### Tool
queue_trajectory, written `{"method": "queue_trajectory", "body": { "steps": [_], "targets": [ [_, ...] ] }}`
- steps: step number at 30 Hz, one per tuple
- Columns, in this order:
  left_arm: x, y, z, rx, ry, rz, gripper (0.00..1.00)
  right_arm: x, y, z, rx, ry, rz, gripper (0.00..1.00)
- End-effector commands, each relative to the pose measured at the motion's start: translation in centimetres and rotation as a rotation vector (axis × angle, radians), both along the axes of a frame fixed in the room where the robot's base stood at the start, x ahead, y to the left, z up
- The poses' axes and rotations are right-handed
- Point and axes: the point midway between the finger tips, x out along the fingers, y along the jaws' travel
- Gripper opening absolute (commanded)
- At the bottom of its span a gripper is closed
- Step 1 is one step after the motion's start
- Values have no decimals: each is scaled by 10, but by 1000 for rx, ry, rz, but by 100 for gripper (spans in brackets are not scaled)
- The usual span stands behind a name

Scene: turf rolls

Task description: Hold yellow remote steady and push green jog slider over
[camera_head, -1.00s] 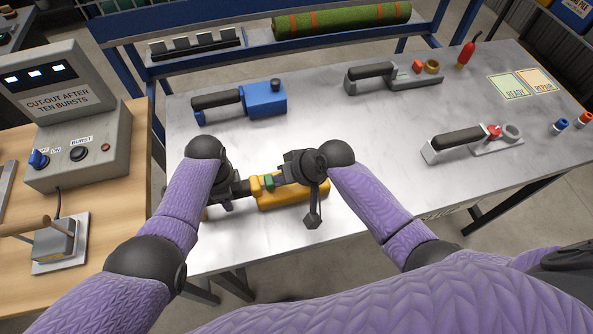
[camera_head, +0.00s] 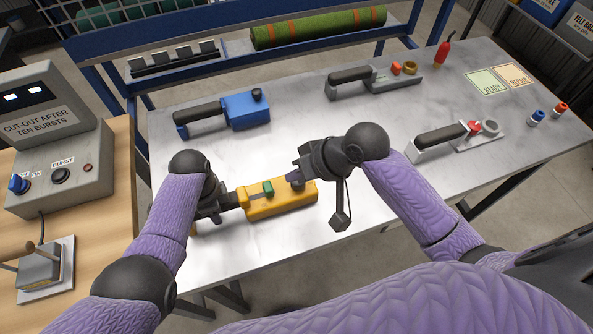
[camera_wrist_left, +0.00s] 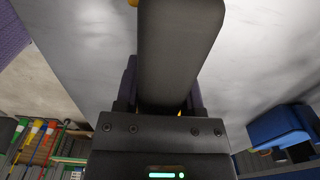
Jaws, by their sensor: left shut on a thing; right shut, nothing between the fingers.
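The yellow remote (camera_head: 285,204) lies on the metal table in front of me, its body to the right and its dark grip to the left. My left gripper (camera_head: 232,200) is shut on that grip; in the left wrist view the dark grip (camera_wrist_left: 180,50) runs between the fingers. The green jog slider (camera_head: 268,188) stands on the top of the yellow body, around its middle, with a dark slot to its left. My right gripper (camera_head: 298,178) is shut and empty over the right part of the body, right of the slider and apart from it. Its fingertips are hard to make out.
A blue remote (camera_head: 245,112), a grey one (camera_head: 382,78) and a light grey one (camera_head: 450,138) lie farther back. A control box (camera_head: 60,165) stands on the wooden bench at left. The table between the remotes is clear.

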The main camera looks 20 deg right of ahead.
Motion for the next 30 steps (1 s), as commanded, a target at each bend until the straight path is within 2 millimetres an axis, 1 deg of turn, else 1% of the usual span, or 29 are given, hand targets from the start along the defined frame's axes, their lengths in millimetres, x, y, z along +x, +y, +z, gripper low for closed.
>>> {"method": "queue_trajectory", "body": {
  "steps": [4, 5, 6, 8, 9, 10, 17, 20, 23, 27, 30],
  "targets": [
    [0, 0, 0, 0, -1, 0, 0, 0, 0, 0, 0, 0, 0, 0],
    [0, 0, 0, 0, -1, 0, 56, 0, 0, 0, 0, -1, 0, 0],
    [0, 0, 0, 0, -1, 0, 64, 0, 0, 0, 0, -1, 0, 0],
    [0, 0, 0, 0, -1, 0, 77, 0, 0, 0, 0, -1, 0, 0],
    [0, 0, 0, 0, 0, 0, 86, 0, 0, 0, 0, -1, 0, 0],
    [0, 0, 0, 0, -1, 0, 91, 0, 0, 0, 0, -1, 0, 0],
    [0, 0, 1, 0, -1, 0, 91, 0, 0, 0, 0, -1, 0, 0],
    [1, 0, 7, -1, -2, 0, 91, 0, 0, 0, 0, -1, 0, 0],
    [1, 0, 25, -1, -5, 0, 91, 0, 0, 0, 0, -1, 0, 0],
    [1, 1, 66, 0, -7, 0, 91, 0, 0, 0, 0, -1, 0, 0],
    [1, 0, 91, -1, -5, 0, 91, 0, 0, 0, 0, -1, 0, 0]
  ]
}}
